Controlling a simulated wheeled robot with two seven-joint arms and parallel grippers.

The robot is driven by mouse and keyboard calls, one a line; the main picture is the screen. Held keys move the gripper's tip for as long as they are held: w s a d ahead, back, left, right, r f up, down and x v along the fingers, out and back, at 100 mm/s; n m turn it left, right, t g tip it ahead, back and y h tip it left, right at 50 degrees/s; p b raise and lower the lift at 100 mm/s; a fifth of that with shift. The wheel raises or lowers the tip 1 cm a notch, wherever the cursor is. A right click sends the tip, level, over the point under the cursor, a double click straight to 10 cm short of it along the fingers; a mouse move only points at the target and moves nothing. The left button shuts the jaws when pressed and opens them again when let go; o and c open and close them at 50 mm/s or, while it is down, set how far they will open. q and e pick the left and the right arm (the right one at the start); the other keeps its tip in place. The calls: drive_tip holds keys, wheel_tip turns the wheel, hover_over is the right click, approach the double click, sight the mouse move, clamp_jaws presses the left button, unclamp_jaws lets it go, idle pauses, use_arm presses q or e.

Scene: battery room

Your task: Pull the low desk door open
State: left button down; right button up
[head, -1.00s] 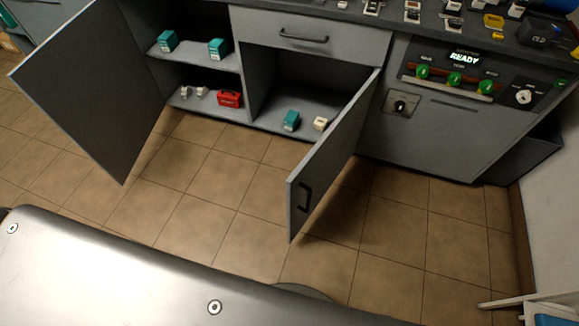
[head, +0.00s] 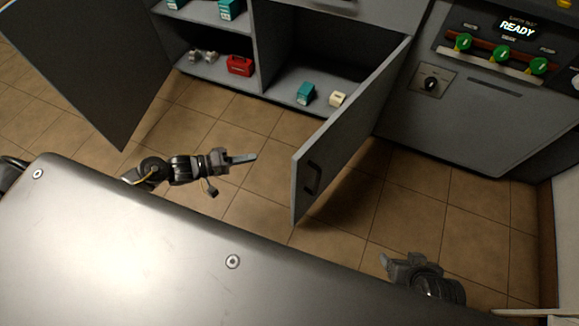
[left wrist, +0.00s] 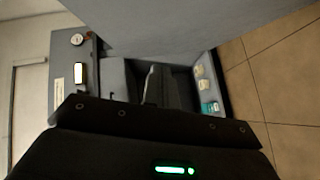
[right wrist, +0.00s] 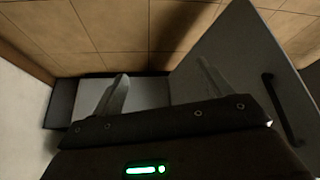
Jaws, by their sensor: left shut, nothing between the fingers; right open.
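The low desk door (head: 345,135) is a grey panel hinged at its right side, standing well open, with a dark bar handle (head: 313,178) near its free edge. The handle also shows at the right of the right wrist view (right wrist: 288,108). My left gripper (head: 248,158) is shut and empty, a little left of the door's free edge and apart from it. Its closed fingers show in the left wrist view (left wrist: 150,85). My right gripper (head: 388,262) is open and empty, below and right of the door, on its handle side. Its spread fingers show in the right wrist view (right wrist: 163,88).
Another grey door (head: 80,70) stands open at the left. The open compartment holds a teal box (head: 305,94) and a cream item (head: 337,99); a red case (head: 240,65) sits on the neighbouring shelf. A control panel (head: 500,50) is at right. Tiled floor (head: 240,205) is clear.

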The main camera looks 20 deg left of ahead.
use_arm(q)
wheel_tip(320, 180, up, 5)
drive_tip(key=s+g+h, duration=0.2)
drive_tip(key=h, duration=0.2)
drive_tip(key=s+d+b+x, duration=0.1)
drive_tip(key=s+b+x, duration=0.1)
drive_tip(key=x, duration=1.1)
drive_tip(key=shift+s+d+f+n, duration=0.25)
drive_tip(key=shift+s+f+n, duration=0.05)
drive_tip(key=shift+f+n, duration=0.1)
use_arm(e)
drive_tip(key=w+a+r+n+t+y, duration=0.1)
drive_tip(key=w+a+r+t, duration=0.3)
drive_tip(key=r, duration=0.3)
drive_tip(key=shift+r+y, duration=0.4)
drive_tip(key=shift+d, duration=0.1)
